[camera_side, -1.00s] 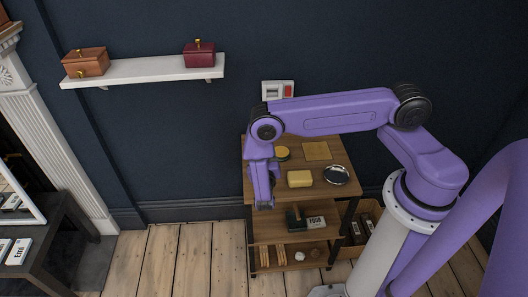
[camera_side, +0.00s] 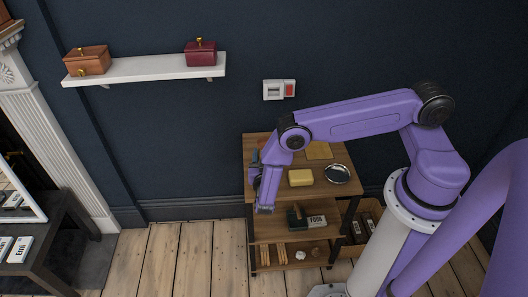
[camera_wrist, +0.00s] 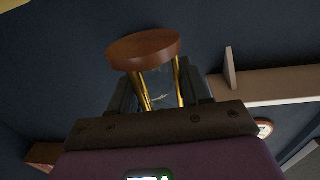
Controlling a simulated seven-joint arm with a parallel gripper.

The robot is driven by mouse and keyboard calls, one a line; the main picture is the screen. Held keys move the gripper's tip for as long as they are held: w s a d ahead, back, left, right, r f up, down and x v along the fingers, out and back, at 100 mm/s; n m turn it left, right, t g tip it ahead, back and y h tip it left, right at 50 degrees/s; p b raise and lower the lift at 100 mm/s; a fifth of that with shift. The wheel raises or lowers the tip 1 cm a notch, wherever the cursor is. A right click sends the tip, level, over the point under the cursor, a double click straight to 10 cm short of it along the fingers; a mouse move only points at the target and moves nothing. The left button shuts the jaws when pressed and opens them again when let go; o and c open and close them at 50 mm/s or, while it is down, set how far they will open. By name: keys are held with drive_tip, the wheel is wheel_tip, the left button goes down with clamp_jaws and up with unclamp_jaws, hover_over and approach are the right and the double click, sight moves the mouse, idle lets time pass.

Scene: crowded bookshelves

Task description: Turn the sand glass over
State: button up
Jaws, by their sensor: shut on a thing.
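The sand glass (camera_wrist: 143,48) shows in the wrist view, with a round brown wooden end cap, brass posts and clear glass between. My gripper (camera_wrist: 158,90) is shut on it, with one dark finger on each side of its middle. The cap stands out beyond the fingers, and the lower end is hidden behind my gripper's body. In the side view my gripper (camera_side: 262,190) is at the left edge of the wooden shelf unit (camera_side: 262,143).
The unit's top holds a yellow block (camera_side: 300,178), a round silver dish (camera_side: 337,174) and a flat tan square (camera_side: 319,150). Lower shelves hold small items. A white wall shelf (camera_side: 145,70) bears two boxes. The floor left of the unit is clear.

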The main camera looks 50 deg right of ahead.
drive_tip(key=shift+f, duration=3.55)
drive_tip(key=shift+f, duration=0.35)
drive_tip(key=o, duration=1.2)
drive_tip(key=shift+s+a, duration=0.1)
drive_tip(key=v, duration=1.7)
drive_tip(key=shift+s+a, duration=0.1)
